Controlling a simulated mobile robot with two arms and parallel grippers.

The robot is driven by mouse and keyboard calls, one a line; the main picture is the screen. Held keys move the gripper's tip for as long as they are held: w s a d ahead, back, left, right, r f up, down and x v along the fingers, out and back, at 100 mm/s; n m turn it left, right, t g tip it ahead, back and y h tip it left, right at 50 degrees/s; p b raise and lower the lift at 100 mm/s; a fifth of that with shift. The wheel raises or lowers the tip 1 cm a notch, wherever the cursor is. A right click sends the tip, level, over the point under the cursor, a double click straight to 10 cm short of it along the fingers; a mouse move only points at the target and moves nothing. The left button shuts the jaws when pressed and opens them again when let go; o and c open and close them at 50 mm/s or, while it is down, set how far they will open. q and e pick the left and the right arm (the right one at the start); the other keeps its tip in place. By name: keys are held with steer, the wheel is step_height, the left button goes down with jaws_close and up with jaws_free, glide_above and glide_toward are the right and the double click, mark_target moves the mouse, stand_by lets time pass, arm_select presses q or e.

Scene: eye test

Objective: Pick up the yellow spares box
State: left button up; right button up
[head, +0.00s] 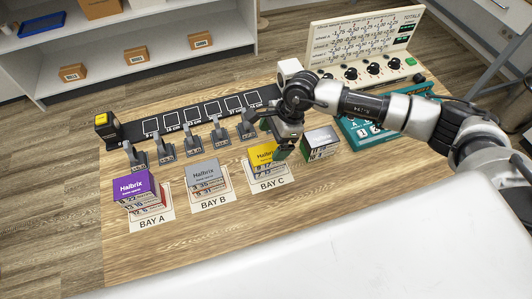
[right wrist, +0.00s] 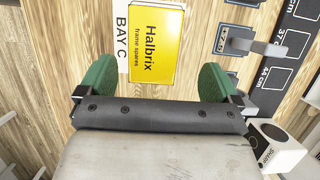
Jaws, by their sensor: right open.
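The yellow spares box (head: 263,154), marked Halbrix, stands on the BAY C card (head: 270,184). In the right wrist view its yellow top (right wrist: 155,45) reads "frame spares" and lies ahead of the fingers, roughly centred between them. My right gripper (head: 284,147) is above and at the right side of the box in the head view and hides part of it. In the right wrist view this gripper (right wrist: 155,80) is open, with its green fingertips apart and nothing held. I cannot tell the exact height gap to the box. My left gripper is not in view.
A grey box (head: 204,174) stands on BAY B, a purple box (head: 132,184) on BAY A. Several levers (head: 192,142) and a black marked strip (head: 177,118) lie behind. A knob panel (head: 373,67) stands at the back.

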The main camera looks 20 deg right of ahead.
mark_target(267, 152)
steer(key=p+x, duration=0.1)
steer(key=x, duration=0.3)
steer(key=shift+s+a+p, duration=0.15)
steer(key=shift+s+p, duration=0.25)
steer(key=shift+a+f, duration=0.2)
steer(key=shift+f, duration=0.4)
steer(key=c, duration=1.1)
steer(key=shift+r, duration=0.15)
